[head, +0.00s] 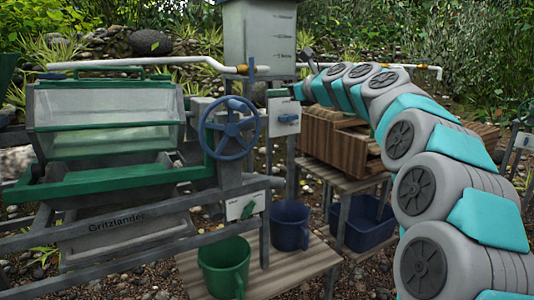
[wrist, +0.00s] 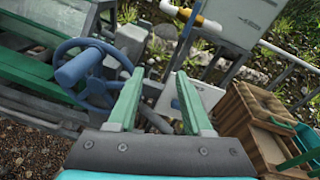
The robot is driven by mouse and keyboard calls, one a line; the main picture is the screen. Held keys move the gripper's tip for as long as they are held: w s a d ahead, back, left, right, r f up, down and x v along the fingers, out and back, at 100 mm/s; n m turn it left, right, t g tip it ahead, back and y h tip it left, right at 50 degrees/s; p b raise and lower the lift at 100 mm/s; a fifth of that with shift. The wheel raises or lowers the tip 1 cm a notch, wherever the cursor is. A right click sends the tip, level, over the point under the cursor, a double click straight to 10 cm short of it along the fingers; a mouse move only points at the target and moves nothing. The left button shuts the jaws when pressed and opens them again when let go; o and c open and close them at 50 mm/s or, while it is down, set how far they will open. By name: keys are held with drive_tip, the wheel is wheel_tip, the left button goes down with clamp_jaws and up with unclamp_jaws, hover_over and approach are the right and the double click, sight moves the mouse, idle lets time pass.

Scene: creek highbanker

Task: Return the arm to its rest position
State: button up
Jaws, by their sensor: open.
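My arm, grey with teal covers, arches from the lower right of the head view up and over to the middle. At its end my gripper (head: 281,92) is held in the air beside the upper frame of the machine, below the grey tank. In the wrist view my gripper (wrist: 157,85) shows two green fingers spread apart with nothing between them. A blue handwheel (wrist: 88,72) stands just left of the fingers; it also shows in the head view (head: 229,128). A pale switch plate (wrist: 205,98) lies beyond the right finger. Whether the fingers touch anything cannot be told.
The green-framed machine (head: 105,180) fills the left. A grey tank (head: 262,38) and white pipe (head: 190,60) stand behind. A wooden crate (head: 330,137) sits under my arm. A green bucket (head: 224,266), blue bucket (head: 290,226) and blue tub (head: 362,228) are below.

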drive_tip(key=s+a+f+n+g+h, duration=0.3)
drive_tip(key=s+f+n+g, duration=0.5)
drive_tip(key=s+f+n, duration=1.15)
drive_tip(key=s+d+f+n+g+h, duration=0.2)
drive_tip(key=s+d+f, duration=0.2)
drive_tip(key=s+f, duration=0.3)
drive_tip(key=s+d+f+n+g+h, duration=0.2)
drive_tip(key=s+d+f, duration=0.3)
drive_tip(key=s, duration=1.3)
drive_tip(key=s+d+f+n+g+h, duration=0.2)
drive_tip(key=s+d+f, duration=0.3)
drive_tip(key=s+f, duration=0.4)
drive_tip(key=s+n+g, duration=0.1)
drive_tip(key=s, duration=0.3)
